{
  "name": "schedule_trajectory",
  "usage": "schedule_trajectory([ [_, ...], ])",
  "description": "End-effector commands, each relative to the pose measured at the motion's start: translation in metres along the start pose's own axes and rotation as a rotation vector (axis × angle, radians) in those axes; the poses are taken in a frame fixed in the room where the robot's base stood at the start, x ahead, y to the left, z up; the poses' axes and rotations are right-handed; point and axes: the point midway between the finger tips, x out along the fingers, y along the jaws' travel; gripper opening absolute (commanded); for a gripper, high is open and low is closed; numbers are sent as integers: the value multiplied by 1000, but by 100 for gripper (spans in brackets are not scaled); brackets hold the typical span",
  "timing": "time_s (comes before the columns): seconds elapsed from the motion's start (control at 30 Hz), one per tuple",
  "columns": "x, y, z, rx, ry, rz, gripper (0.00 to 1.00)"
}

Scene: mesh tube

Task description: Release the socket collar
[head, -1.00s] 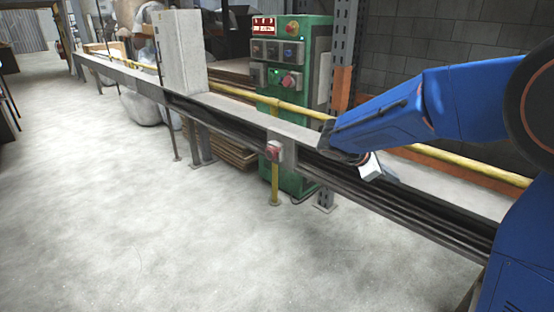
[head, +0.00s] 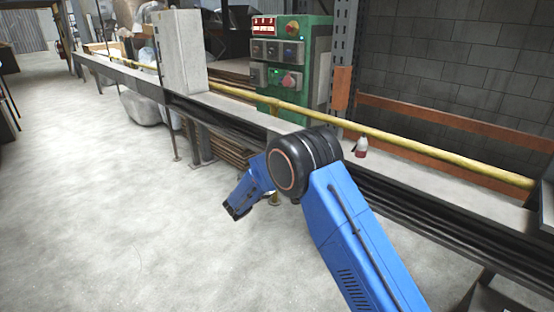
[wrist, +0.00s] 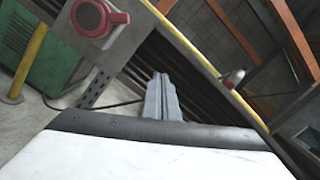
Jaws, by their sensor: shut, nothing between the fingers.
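In the wrist view a red, round, collar-like part (wrist: 97,17) sits on a grey box at the upper left, partly cut off by the top edge. I cannot tell for sure that it is the socket collar. My gripper (wrist: 161,80) shows its grey fingers closed together, with nothing between them. It points to the right of and below the red part in the picture, apart from it. In the head view my arm hides the red part, and the gripper fingers do not show.
A long grey beam with dark rails (head: 400,195) runs across the head view. A yellow pipe (head: 420,148) runs behind it. A small red-and-white bottle (head: 361,148) stands on the beam. A green control cabinet (head: 318,80) stands behind.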

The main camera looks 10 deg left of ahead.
Motion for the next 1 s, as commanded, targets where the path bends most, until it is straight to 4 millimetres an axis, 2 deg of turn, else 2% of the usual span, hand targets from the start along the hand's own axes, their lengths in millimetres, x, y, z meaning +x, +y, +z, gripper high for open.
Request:
schedule_trajectory([
  [0.03, -11, 19, -1, -30, -35, 14, 0],
  [0.1, -22, 38, -1, -64, -74, 28, 0],
  [0.2, -34, 55, 0, -96, -114, 40, 0],
  [0.3, -40, 63, 0, -112, -135, 45, 0],
  [0.77, -36, 65, 1, -114, -138, 46, 0],
  [1.0, -6, 66, 4, -114, -137, 44, 0],
])
